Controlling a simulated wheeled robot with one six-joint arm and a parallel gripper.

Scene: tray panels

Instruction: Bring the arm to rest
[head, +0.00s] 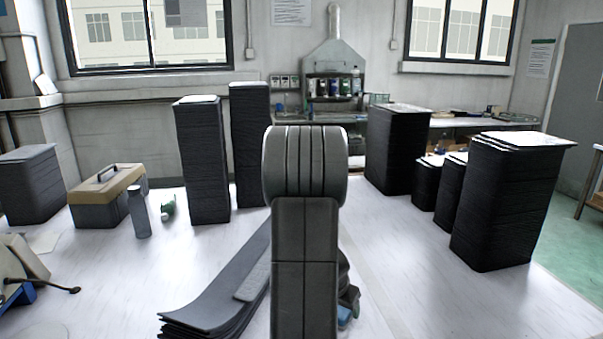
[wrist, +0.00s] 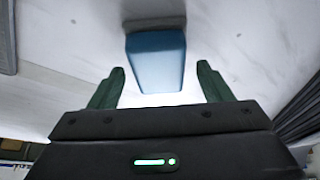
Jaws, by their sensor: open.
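My gripper (wrist: 161,78) shows in the wrist view, its two green fingers spread well apart with nothing held between them. A blue block-like thing (wrist: 155,52) with a dull grey end lies beyond the fingertips, in line with the gap. I cannot tell how far off it is. In the head view my upright arm fills the middle and hides most of my gripper. A bit of blue (head: 344,317) shows just right of the arm, low in the picture.
A pile of dark panels (head: 205,300) lies left of my arm. Tall black stacks stand at left (head: 203,165) and right (head: 508,205). A toolbox (head: 108,197), a grey bottle (head: 139,215) and a green-white item (head: 168,206) stand left. White surface is clear at front right.

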